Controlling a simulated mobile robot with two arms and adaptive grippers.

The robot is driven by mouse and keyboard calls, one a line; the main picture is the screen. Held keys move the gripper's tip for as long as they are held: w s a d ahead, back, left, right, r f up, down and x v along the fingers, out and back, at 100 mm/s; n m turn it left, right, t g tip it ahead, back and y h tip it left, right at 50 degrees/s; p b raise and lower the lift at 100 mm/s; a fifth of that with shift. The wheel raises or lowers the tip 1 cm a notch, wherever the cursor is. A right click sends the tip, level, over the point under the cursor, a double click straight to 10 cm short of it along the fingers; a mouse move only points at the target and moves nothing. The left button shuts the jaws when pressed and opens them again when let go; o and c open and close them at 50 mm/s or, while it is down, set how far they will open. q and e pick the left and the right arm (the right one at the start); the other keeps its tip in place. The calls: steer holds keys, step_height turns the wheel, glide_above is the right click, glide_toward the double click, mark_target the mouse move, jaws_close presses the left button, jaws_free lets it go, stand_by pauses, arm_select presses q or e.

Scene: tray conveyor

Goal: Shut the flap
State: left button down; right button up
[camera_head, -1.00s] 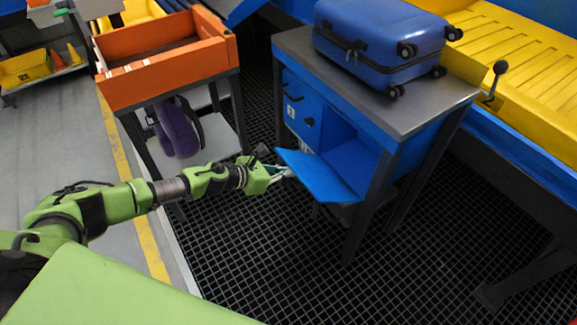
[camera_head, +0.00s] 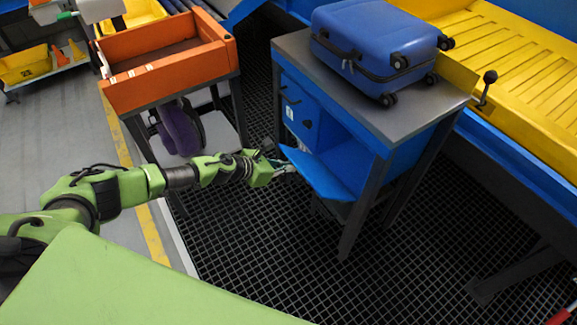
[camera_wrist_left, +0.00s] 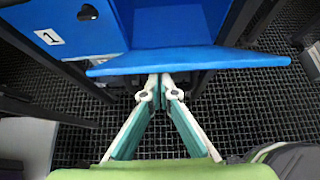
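The blue flap (camera_head: 316,174) hangs part-way open from the lower edge of an open compartment (camera_head: 350,158) in the blue cabinet under a grey-topped table. It slopes outward and up from the opening. My left gripper (camera_head: 287,166) is at the flap's free outer edge. In the left wrist view, its two fingertips (camera_wrist_left: 160,80) are together just under the front edge of the flap (camera_wrist_left: 190,62), with nothing visible between them. They look to be touching the flap's underside, but the contact is partly hidden. My right gripper is not in view.
A blue suitcase (camera_head: 375,45) lies on the grey tabletop (camera_head: 420,112). A closed blue door marked 1 (camera_head: 300,108) is left of the compartment. An orange tray (camera_head: 165,83) stands on a rack to the left. A yellow conveyor (camera_head: 510,70) runs behind. Dark grating covers the floor.

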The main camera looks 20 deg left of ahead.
mark_target(297, 161)
arm_select(q)
steer(key=shift+w+d+r+p, duration=0.45)
steer(key=shift+w+r+p, duration=0.2)
steer(key=shift+r, duration=0.15)
steer(key=shift+w+d+r+p, duration=0.45)
steer(key=shift+w+r+p, duration=0.15)
steer(key=shift+r, duration=0.2)
steer(key=w+d+r+p, duration=0.2)
steer(key=w+d+r, duration=0.2)
steer(key=w+d, duration=0.2)
steer(key=shift+w+r, duration=0.3)
steer(key=shift+w, duration=0.6)
